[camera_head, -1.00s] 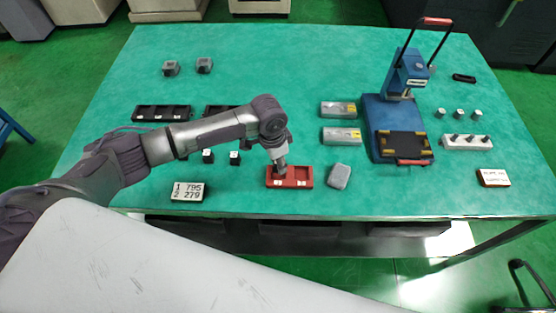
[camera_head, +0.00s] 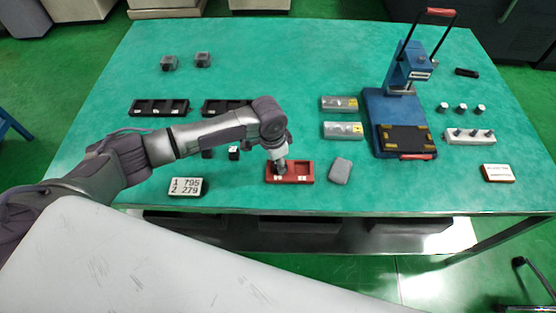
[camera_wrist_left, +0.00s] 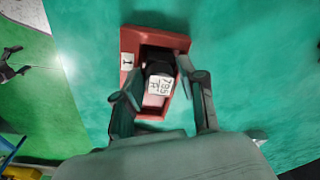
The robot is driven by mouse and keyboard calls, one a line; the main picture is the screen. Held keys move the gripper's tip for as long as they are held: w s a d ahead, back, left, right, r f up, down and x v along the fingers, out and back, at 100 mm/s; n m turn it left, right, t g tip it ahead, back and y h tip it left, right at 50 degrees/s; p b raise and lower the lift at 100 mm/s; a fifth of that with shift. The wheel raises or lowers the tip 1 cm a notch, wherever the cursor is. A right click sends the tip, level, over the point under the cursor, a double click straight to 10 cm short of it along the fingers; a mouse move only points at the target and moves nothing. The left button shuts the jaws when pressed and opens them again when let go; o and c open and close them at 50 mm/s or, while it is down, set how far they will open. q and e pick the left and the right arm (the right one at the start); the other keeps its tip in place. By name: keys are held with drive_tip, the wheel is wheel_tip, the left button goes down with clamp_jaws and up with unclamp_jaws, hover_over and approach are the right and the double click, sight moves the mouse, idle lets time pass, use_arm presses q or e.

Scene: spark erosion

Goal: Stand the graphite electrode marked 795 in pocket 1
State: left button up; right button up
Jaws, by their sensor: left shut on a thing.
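The graphite electrode marked 795 (camera_wrist_left: 157,69) is a small black block with a white label, held between the fingers of my left gripper (camera_wrist_left: 158,75). In the wrist view it is over or in the dark pocket beside the label "1" on the red tray (camera_wrist_left: 128,45). I cannot tell whether it touches the pocket floor. In the head view my left gripper (camera_head: 281,166) points down at the left part of the red tray (camera_head: 305,180) and hides the electrode. The tray's right pocket looks empty. My right gripper is not in view.
A card reading "1 795, 2 279" (camera_head: 185,187) lies left of the tray. A grey rounded block (camera_head: 340,170) lies close to its right. Small black blocks (camera_head: 233,154) stand behind my arm. A blue press (camera_head: 372,125) stands at right. The table's front edge is near.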

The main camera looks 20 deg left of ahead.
use_arm(q)
drive_tip(key=shift+f, duration=0.15)
drive_tip(key=o, duration=1.2)
drive_tip(key=r, duration=0.8)
drive_tip(key=s+a+r, duration=0.1)
drive_tip(key=r, duration=0.3)
